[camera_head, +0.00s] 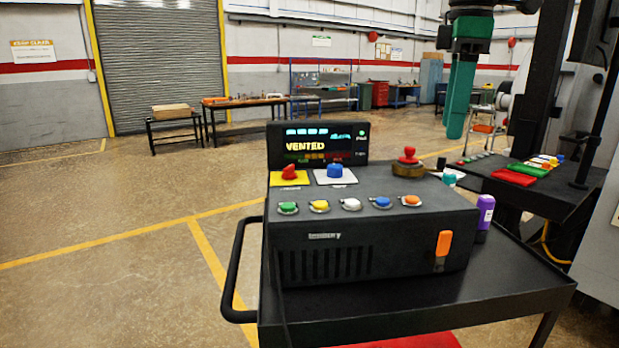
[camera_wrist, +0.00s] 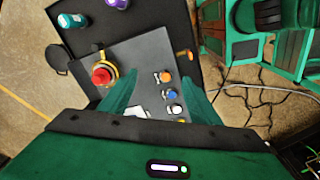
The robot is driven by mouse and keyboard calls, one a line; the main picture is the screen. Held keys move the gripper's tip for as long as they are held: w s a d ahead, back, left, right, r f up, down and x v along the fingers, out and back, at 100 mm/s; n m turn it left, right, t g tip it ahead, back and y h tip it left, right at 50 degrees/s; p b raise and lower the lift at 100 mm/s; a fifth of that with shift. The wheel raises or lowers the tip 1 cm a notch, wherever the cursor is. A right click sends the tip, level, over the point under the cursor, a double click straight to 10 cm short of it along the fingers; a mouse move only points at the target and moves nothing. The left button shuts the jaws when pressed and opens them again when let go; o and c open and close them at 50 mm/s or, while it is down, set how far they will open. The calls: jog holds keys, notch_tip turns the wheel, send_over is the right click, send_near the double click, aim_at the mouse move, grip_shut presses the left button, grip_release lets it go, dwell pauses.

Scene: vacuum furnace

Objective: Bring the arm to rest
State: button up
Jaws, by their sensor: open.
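My gripper (camera_head: 456,130) hangs fingers down at the upper right of the head view, with clear air between it and the black control console (camera_head: 365,250). In the wrist view my gripper (camera_wrist: 158,72) has its two green fingers spread apart with nothing held between them. The console lies below them, with a red mushroom button (camera_wrist: 102,74) and several coloured buttons in sight. In the head view the console's display (camera_head: 318,146) reads "VENTED". The upper part of my arm is cut off by the picture's top edge.
The console stands on a black cart (camera_head: 500,280) with a side handle (camera_head: 235,270). A purple bottle (camera_head: 485,213) stands to the console's right. A dark bench (camera_head: 560,185) with coloured items is behind at right. Open floor (camera_head: 130,210) lies at left.

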jog(key=s+d+f+m, duration=0.4)
jog(key=d+f+m, duration=0.15)
jog(key=f, duration=0.25)
jog(key=s+d+f+m, duration=0.5)
jog(key=d+f, duration=0.2)
jog(key=f, duration=0.2)
jog(key=s+d+f+m, duration=0.2)
jog(key=s+f+m, duration=0.3)
jog(key=s+f, duration=0.3)
jog(key=s+d+f+m, duration=0.2)
jog(key=s+f+m, duration=0.3)
jog(key=s+f, duration=0.3)
notch_tip(320, 180, down, 2)
jog(key=shift+g, duration=0.3)
jog(key=shift+w+f, duration=0.2)
jog(key=shift+w, duration=0.45)
